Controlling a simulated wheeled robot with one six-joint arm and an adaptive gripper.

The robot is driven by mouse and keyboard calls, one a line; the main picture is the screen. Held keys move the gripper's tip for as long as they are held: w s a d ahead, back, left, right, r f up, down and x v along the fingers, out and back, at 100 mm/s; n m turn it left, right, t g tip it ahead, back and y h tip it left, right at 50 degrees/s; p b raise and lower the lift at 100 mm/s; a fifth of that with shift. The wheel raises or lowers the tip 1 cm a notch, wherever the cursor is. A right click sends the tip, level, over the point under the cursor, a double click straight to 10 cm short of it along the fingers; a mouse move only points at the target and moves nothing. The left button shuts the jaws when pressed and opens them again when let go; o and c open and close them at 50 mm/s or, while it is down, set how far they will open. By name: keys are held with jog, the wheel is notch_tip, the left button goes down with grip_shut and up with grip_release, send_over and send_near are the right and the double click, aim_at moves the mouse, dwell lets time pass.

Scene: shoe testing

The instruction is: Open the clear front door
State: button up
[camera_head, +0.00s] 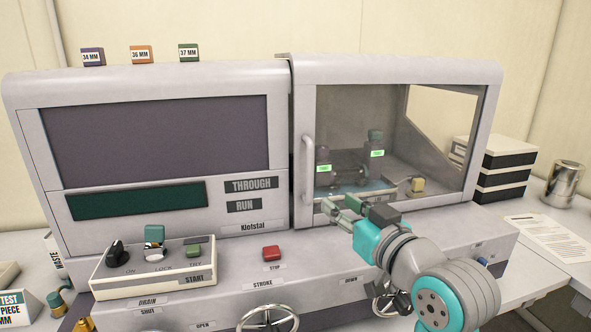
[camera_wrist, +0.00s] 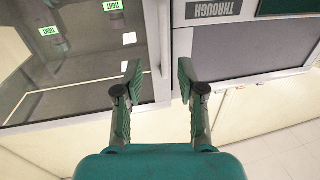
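The clear front door (camera_head: 360,115) is shut on the right half of the grey machine. Its pale vertical handle (camera_head: 308,168) runs along the door's left edge. My gripper (camera_head: 335,203) is in front of the door's lower left part, just right of and below the handle in the head view. In the wrist view, my gripper (camera_wrist: 158,80) is open, with its two green fingers apart and nothing held. The pale handle (camera_wrist: 164,45) appears there between the fingertips. I cannot tell how far beyond them it is.
Behind the door are fixtures with green "TIGHT" labels (camera_head: 324,168). A control box (camera_head: 155,265), a red stop button (camera_head: 271,253) and handwheels (camera_head: 267,319) sit along the machine's front. Stacked trays (camera_head: 508,165) and a metal cup (camera_head: 565,180) stand at right.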

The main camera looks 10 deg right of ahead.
aim_at(311, 174)
jog(key=w+a, duration=0.1)
jog(key=w, duration=0.2)
jog(key=w+r, duration=0.1)
jog(key=w, duration=0.3)
jog(key=w+a+r, duration=0.1)
jog(key=w, duration=0.3)
jog(key=shift+w+a, duration=0.15)
jog(key=shift+a, duration=0.2)
grip_shut()
